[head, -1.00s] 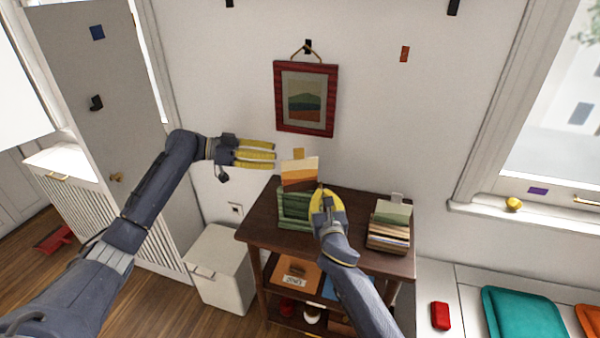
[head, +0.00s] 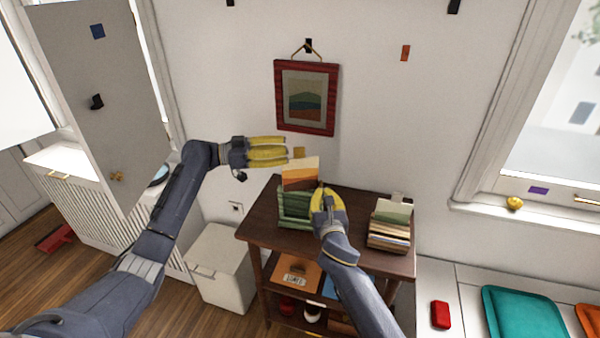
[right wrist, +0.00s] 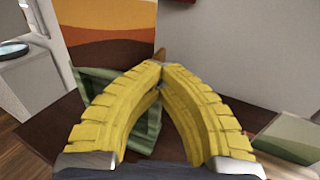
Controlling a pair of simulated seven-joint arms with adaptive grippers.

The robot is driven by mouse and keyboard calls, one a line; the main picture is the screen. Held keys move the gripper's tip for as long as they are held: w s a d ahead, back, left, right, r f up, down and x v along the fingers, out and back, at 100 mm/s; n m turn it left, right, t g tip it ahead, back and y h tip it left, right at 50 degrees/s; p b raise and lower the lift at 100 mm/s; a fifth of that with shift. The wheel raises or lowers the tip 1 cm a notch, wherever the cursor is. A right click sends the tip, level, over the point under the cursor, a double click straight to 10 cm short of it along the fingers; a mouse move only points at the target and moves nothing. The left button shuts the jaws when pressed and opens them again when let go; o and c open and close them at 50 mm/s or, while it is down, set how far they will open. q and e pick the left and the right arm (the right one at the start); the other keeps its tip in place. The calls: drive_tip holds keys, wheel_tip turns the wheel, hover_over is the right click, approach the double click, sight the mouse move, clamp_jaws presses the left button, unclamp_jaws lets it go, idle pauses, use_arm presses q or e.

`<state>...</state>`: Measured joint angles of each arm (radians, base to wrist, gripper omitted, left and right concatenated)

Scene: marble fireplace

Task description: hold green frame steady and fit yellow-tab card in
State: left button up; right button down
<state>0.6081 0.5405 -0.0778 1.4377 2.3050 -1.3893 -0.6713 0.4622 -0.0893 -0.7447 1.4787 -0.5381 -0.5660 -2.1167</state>
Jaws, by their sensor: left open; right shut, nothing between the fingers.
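The green frame (head: 294,222) stands on the dark wooden table, and its lower part shows behind my fingers in the right wrist view (right wrist: 96,82). The card (head: 300,174), striped cream, orange and brown, rises upright from the frame's top; how deep it sits is hidden. A yellow-ochre tab (head: 299,152) shows at its top edge. My left gripper (head: 287,151) is open and empty, just left of the tab. My right gripper (head: 321,187) is shut and empty at the card's lower right; its fingertips also meet in the right wrist view (right wrist: 160,66), close to the card (right wrist: 112,30).
A stack of cards or books (head: 389,228) stands on the table's right side (head: 350,255). A red-framed picture (head: 305,98) hangs on the wall above. A white bin (head: 220,265) stands left of the table. The tabletop between frame and stack is partly under my right arm.

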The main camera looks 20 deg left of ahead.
sight(300, 147)
use_arm(q)
drive_tip(key=shift+x, duration=2.7)
drive_tip(key=shift+r, duration=0.1)
clamp_jaws()
